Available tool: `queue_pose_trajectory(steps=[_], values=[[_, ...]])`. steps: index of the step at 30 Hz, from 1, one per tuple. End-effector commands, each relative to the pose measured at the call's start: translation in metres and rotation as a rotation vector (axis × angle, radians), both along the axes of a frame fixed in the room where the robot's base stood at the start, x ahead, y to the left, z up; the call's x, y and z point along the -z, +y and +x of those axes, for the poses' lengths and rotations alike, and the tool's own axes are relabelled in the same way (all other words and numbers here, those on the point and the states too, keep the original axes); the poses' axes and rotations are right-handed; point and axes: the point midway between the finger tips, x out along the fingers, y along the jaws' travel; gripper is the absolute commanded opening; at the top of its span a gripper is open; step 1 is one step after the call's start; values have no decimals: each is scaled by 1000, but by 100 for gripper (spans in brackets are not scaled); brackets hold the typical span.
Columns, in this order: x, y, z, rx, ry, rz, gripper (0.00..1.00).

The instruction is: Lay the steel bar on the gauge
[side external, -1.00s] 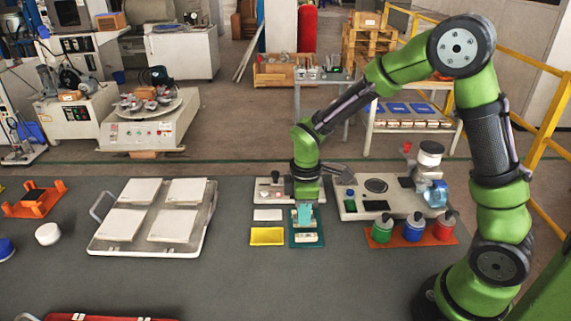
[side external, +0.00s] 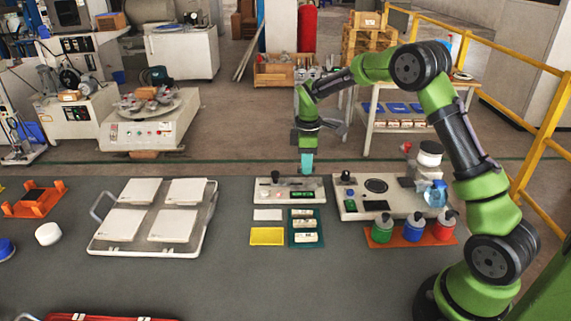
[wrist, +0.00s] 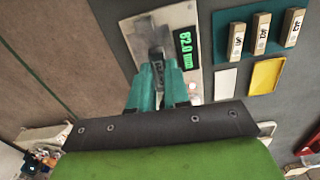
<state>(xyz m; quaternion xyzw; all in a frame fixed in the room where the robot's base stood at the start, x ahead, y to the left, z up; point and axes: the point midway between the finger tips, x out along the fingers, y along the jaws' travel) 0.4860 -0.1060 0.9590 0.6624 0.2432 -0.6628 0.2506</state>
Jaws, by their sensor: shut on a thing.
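My gripper (side external: 307,168) is above the back of the gauge (side external: 262,194), a pale flat unit with a dark knob and a green display. In the wrist view its teal fingers (wrist: 159,74) are shut on a dark grey piece, seemingly the steel bar (wrist: 156,60). The bar's lower end is over the gauge (wrist: 178,18); I cannot tell whether it touches. The display (wrist: 186,49) reads 82.0 mm. In the side view the bar is not clearly visible.
A teal mat (side external: 293,241) with three labelled blocks lies in front of the gauge, beside a white card (side external: 267,214) and a yellow card (side external: 267,236). A tray (side external: 207,231) of white tiles is left. An instrument panel (side external: 350,208) and coloured bottles (side external: 412,230) stand right.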

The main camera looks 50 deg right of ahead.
Motion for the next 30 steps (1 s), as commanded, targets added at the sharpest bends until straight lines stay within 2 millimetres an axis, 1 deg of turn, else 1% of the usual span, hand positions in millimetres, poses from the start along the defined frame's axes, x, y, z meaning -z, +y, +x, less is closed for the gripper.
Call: queue_pose_trajectory(steps=[1,4,6,8,11,18,24,30], values=[[-5,-5,7,-10,-5,-1,0],[-16,-6,15,-40,-12,1,0],[-18,-5,14,-60,-2,7,0],[-15,-4,12,-70,5,11,0],[-9,-4,12,-74,6,11,0],[18,-4,12,-74,6,11,0],[36,-4,12,-72,6,10,0],[45,-4,12,-72,3,11,0]])
